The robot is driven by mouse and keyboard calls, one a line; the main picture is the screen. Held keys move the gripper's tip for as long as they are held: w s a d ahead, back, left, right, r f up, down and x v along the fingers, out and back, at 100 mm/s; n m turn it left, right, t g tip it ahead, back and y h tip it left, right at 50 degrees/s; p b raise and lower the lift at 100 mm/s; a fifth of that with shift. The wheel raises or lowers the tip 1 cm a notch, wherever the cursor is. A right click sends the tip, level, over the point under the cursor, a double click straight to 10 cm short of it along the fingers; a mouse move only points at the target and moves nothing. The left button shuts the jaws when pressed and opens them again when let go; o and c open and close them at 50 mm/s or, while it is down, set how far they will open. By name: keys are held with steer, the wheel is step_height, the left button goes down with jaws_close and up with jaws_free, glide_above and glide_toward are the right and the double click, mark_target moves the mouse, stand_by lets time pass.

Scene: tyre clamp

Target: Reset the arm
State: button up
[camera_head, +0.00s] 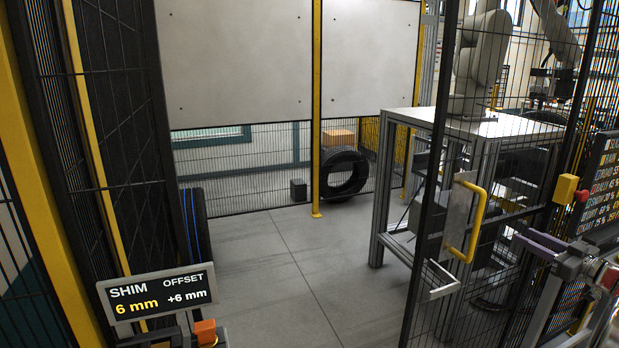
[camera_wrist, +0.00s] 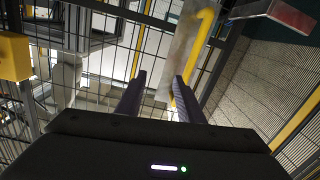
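My gripper (camera_head: 532,241) is at the right of the head view, to the right of a yellow door handle (camera_head: 473,222) and apart from it. In the wrist view my gripper (camera_wrist: 158,92) has its two dark purple-grey fingers spread, with nothing held between them. The yellow handle also shows in the wrist view (camera_wrist: 202,42), beyond the fingertips and toward the right finger. It is fixed to a grey plate (camera_head: 456,212) on a black mesh door.
A grey-topped workbench (camera_head: 480,126) stands behind the mesh. A yellow box with a red button (camera_head: 567,188) and a dark text board (camera_head: 603,180) are near my arm at the right. A tyre (camera_head: 345,174) stands at the back. The central floor is clear.

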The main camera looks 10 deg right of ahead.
steer(key=s+d+f+m+g+h, duration=0.35)
steer(key=d+f+m+h, duration=0.3)
steer(key=d+h, duration=0.45)
steer(key=s+a+r+g+y, duration=0.1)
steer(key=s+a, duration=0.8)
steer(key=a, duration=1.4)
steer(key=s+a+r+n+g+y, duration=0.1)
steer(key=s+a, duration=0.8)
steer(key=a, duration=1.3)
steer(key=s+a+r+n+g+y, duration=0.1)
steer(key=s+a+r+g+y, duration=0.2)
steer(key=s+a, duration=0.6)
steer(key=a+g+y, duration=0.2)
steer(key=a+g, duration=0.1)
steer(key=a, duration=1.1)
steer(key=shift+s+a, duration=0.3)
steer(key=shift+d, duration=0.1)
